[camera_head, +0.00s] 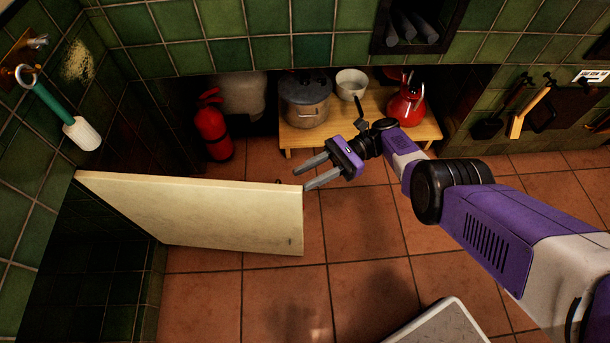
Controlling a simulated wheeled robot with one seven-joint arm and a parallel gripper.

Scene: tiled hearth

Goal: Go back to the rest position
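My gripper (310,173) is at the end of my purple and black arm, in the middle of the view. Its two grey fingers point left and stand apart, with nothing between them. The fingertips appear close to the upper right corner of an open cream cabinet door (195,212). I cannot tell whether they touch it.
A low wooden table (300,138) behind my gripper holds a grey pot (305,100), a white bowl (351,83) and a red kettle (406,104). A red fire extinguisher (212,130) stands left of it. The tiled floor (285,295) is clear in front of the door.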

